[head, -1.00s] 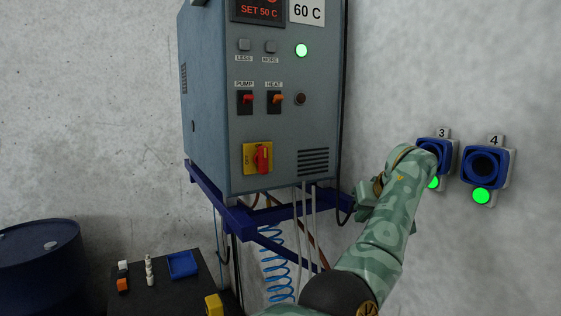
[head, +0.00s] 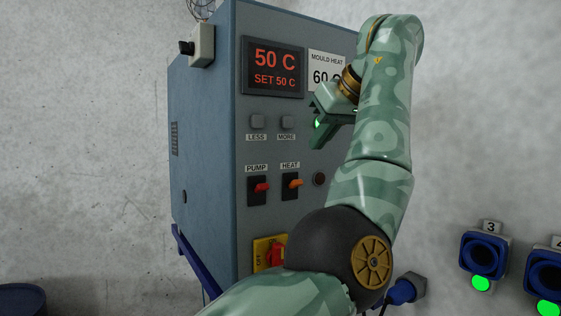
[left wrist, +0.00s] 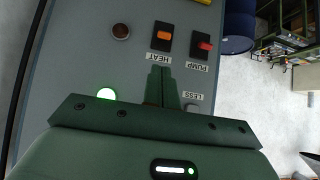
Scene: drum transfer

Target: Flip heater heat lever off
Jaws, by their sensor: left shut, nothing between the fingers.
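The heater's HEAT lever (head: 295,183) is a small orange toggle on a black plate, in the middle of the grey panel. It also shows in the left wrist view (left wrist: 163,36), where the panel appears upside down. The red PUMP lever (head: 262,187) is beside it on the left. My left gripper (head: 317,143) is in front of the panel, above and right of the HEAT lever. In the left wrist view its fingers (left wrist: 160,72) are together and empty, pointing towards the HEAT label, apart from the lever. My right gripper is not in view.
The display (head: 273,68) reads 50 C, set 50 C. LESS (head: 257,121) and MORE (head: 287,122) buttons sit above the levers. A green lamp (left wrist: 106,94) is lit. A red-handled yellow switch (head: 275,254) is below, partly behind my arm. Blue sockets (head: 484,255) are at right.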

